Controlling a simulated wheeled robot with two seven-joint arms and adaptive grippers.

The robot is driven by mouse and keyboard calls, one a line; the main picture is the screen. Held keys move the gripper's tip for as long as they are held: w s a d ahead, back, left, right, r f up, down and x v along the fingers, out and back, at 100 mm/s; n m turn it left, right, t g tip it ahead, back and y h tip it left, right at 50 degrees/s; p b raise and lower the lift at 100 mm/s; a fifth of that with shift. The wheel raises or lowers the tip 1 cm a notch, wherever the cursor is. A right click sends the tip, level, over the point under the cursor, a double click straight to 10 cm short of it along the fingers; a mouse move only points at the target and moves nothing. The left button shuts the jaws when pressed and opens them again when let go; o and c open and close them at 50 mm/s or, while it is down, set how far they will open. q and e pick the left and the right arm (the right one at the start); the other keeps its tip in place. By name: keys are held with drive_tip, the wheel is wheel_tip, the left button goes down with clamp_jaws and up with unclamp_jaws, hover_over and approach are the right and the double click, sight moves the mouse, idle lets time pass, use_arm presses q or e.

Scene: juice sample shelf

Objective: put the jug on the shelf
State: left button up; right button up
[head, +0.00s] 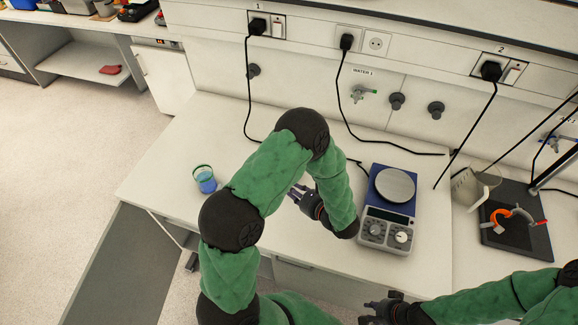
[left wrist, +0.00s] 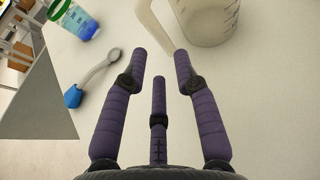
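The jug (left wrist: 210,18) is a translucent pale vessel with measuring marks at the top of the left wrist view. Its pale handle (left wrist: 155,28) reaches down toward my fingers. In the head view I cannot make this jug out; my left arm covers part of the counter there. My left gripper (head: 296,193) is over the counter; in the left wrist view its fingers (left wrist: 160,65) are spread and empty, just short of the handle. My right gripper (head: 368,312) is at the bottom edge of the head view, fingers apart and empty. I cannot tell which surface is the shelf.
A cup with blue contents (head: 206,181) stands left on the counter (head: 165,165). A blue-ended spoon (left wrist: 95,78) lies near it. A scale (head: 392,205) is right of my left gripper. A translucent container (head: 466,188) and a dark stand base (head: 515,240) are further right. Cables hang behind.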

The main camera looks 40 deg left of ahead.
use_arm(q)
drive_tip(key=shift+x, duration=3.45)
drive_tip(key=shift+d, duration=0.1)
clamp_jaws()
